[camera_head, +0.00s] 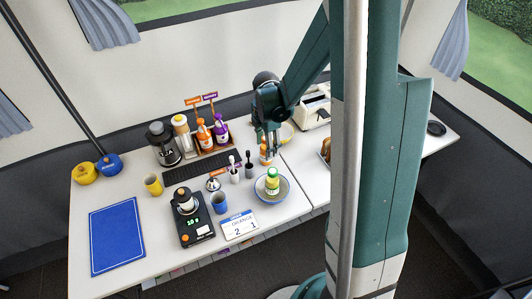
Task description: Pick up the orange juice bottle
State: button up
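My gripper (271,147) points down over the back middle of the table, with its dark fingers low. A small orange-and-white bottle (265,157) stands right beneath or beside the fingertips; I cannot tell whether they touch it. In the rack at the back stand an orange bottle (203,135) and a purple bottle (221,129), left of my gripper, with small orange and purple signs above. A yellow-and-green bottle (272,182) stands in a blue-rimmed bowl (285,194) in front of my gripper. The labels are too small to tell which bottle is the orange juice.
A coffee maker (163,146), a black scale (196,232) with a jar, a yellow mug (153,185), a blue cup (219,203) and a white card (239,225) crowd the table. A blue mat (117,237) lies at left. My arm hides part of the right side.

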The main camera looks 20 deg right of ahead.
jog(key=shift+f, duration=0.9)
jog(key=c, duration=1.1)
